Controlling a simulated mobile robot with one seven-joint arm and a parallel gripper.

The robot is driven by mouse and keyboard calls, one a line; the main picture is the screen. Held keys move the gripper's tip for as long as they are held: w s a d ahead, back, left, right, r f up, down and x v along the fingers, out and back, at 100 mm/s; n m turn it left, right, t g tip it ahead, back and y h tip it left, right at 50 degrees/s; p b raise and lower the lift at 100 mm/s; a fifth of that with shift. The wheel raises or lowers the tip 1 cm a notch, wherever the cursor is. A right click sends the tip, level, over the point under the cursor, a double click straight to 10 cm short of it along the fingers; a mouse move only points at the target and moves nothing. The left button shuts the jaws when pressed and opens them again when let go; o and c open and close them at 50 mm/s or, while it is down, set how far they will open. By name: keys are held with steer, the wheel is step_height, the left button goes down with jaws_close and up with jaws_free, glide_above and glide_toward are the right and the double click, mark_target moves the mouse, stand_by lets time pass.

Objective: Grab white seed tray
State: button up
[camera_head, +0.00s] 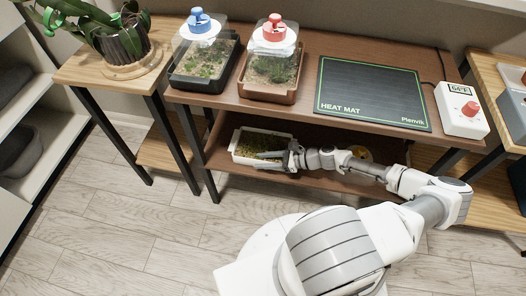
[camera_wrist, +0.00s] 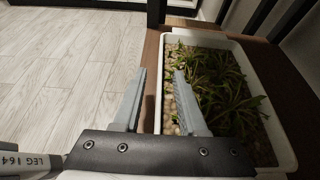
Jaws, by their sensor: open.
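The white seed tray (camera_head: 236,158) sits on the lower shelf of the brown bench, toward its left end. It holds green seedlings on pebbly soil and also fills the right side of the wrist view (camera_wrist: 262,82). My gripper (camera_head: 262,155) is at the tray's right part in the head view, partly covering it. In the wrist view my gripper (camera_wrist: 160,73) is open. One finger shows over the tray's inside and the other outside it, with the long white rim between them. I cannot tell whether either finger touches the tray.
The bench top (camera_head: 310,60) above holds a blue-knobbed propagator (camera_head: 205,58), a red-knobbed propagator (camera_head: 271,68), a heat mat (camera_head: 372,92) and a thermostat (camera_head: 461,109). A yellow thing (camera_head: 362,153) lies behind my arm on the lower shelf. The floor in front is clear.

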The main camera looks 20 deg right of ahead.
jaws_close()
stand_by(1.4)
